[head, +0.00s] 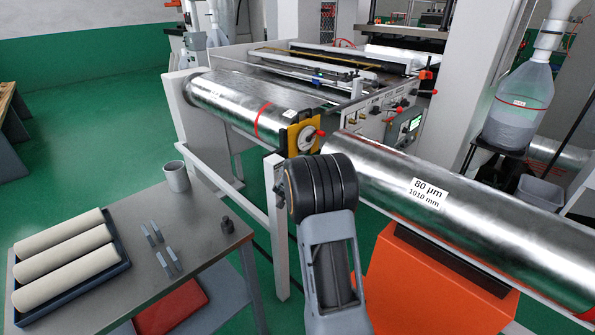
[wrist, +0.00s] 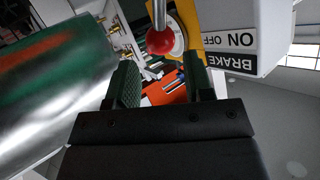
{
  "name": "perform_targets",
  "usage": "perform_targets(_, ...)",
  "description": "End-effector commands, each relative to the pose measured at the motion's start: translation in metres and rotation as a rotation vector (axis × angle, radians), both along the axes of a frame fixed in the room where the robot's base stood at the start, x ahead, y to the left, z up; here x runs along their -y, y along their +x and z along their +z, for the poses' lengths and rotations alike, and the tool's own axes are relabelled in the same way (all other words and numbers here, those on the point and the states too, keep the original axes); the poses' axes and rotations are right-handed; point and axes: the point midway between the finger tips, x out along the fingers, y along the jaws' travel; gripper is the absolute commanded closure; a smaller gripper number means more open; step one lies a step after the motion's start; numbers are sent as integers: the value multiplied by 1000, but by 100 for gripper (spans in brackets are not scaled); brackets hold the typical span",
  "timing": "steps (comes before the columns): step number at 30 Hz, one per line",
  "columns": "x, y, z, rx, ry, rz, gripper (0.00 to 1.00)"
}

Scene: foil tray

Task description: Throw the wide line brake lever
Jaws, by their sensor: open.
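The brake lever shows in the wrist view as a thin metal rod with a red ball knob (wrist: 160,41). It stands over a white dial on a yellow plate (wrist: 186,22). A label reading BRAKE, ON, OFF is upside down beside it. My gripper (wrist: 162,82) is open and empty, with the knob just beyond the gap between its fingers, apart from them. In the head view the red knob (head: 320,132) shows at the yellow bracket (head: 293,138) on the end of the wide roll, just above my arm. My fingers are hidden there.
A large foil roll marked 80 µm (head: 470,198) lies close to the right of my arm; a foil roll also fills the left of the wrist view (wrist: 50,85). A grey table (head: 205,215) with a tray of rolls and a cup (head: 176,177) stands left.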

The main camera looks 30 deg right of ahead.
Motion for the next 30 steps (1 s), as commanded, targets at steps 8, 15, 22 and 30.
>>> perform_targets(8,26,30,-17,-1,1,0,53)
perform_targets(15,36,41,-23,0,2,1,53)
perform_targets(22,38,43,-23,-1,2,2,53)
perform_targets(30,37,43,-23,-1,2,2,67)
